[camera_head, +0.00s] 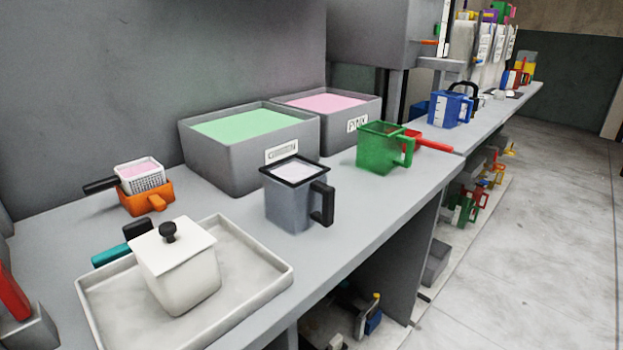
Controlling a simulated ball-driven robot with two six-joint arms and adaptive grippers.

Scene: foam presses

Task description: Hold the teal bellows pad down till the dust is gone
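A teal piece (112,256) with a black part (137,231) beside it shows just behind the white lidded pot, at the far left edge of the pale tray. It is partly hidden, and I cannot tell if it is the bellows pad. No dust can be made out. Neither of my grippers is in view.
The pale tray (262,279) holds the white pot (184,272) with a black knob. Behind are an orange holder (146,198) with a white basket (140,174), a grey bin of green material (232,169), a grey jug (287,204) and a green jug (383,151). Bare counter (350,215) lies front right.

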